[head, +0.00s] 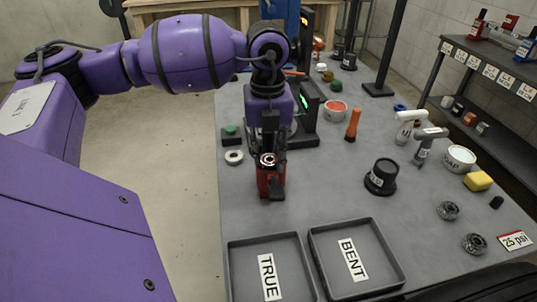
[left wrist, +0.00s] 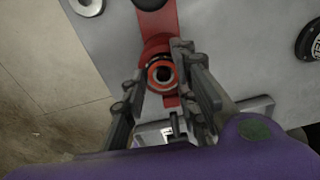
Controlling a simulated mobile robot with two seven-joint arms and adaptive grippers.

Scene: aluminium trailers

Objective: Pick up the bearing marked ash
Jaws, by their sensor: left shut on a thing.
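My left gripper (head: 269,152) points down over the red fixture (head: 264,182), with its fingers closed around a small ring-shaped bearing (head: 268,159) at the fixture's top. In the left wrist view the bearing (left wrist: 161,73) lies between the fingertips, with an orange-red ring around a dark centre. I cannot tell whether it is clear of the fixture. Another bearing (head: 233,157) lies flat to the left of the fixture. Two more bearings, a nearer one (head: 474,243) and one behind it (head: 447,210), lie at the right. I cannot read "ash" on any of them. My right gripper is not in view.
Grey trays labelled TRUE (head: 235,272) and BENT (head: 388,250) sit at the table's front. A dark stand with a green display (head: 303,108) is close behind the gripper. A shelf rack (head: 486,95) stands at the right.

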